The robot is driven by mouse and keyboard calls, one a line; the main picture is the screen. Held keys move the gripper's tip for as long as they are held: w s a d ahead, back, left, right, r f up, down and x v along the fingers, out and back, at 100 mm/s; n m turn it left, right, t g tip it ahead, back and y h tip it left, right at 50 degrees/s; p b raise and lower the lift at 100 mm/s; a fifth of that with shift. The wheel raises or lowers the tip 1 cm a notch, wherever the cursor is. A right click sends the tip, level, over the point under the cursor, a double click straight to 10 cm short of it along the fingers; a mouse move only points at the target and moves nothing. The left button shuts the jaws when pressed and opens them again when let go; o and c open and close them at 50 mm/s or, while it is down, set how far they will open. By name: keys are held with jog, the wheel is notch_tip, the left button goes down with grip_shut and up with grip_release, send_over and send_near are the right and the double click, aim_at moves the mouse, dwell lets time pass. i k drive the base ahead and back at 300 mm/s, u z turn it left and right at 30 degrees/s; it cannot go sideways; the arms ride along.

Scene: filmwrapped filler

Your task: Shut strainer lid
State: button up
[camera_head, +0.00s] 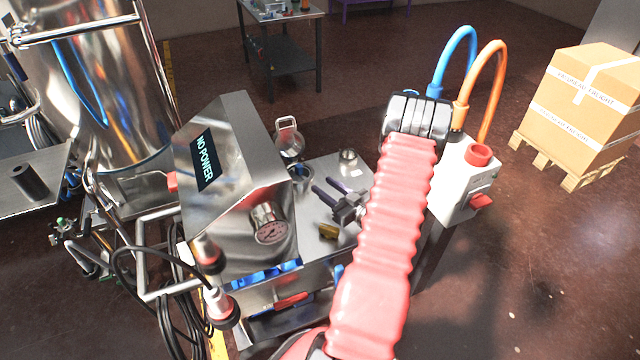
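The strainer lid (289,139) is a round, shiny metal cap with a loop handle on top. It stands raised behind the strainer body (301,174), which shows as a round metal opening on the steel worktop, partly hidden by the slanted housing. My gripper (322,186) is to the right of the strainer and nearer to me. Its two dark fingers are apart, point up and left, and hold nothing visible. My red, ribbed arm cover hides part of the worktop.
A steel housing with a "NO POWER" screen (204,160) and a gauge (269,226) stands left of my gripper. A small metal cup (348,160) and a brass-coloured block (328,231) are on the worktop (322,168). A white box with a red button (478,155) stands right.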

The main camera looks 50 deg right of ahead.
aim_at(289, 142)
jog(key=k, duration=1)
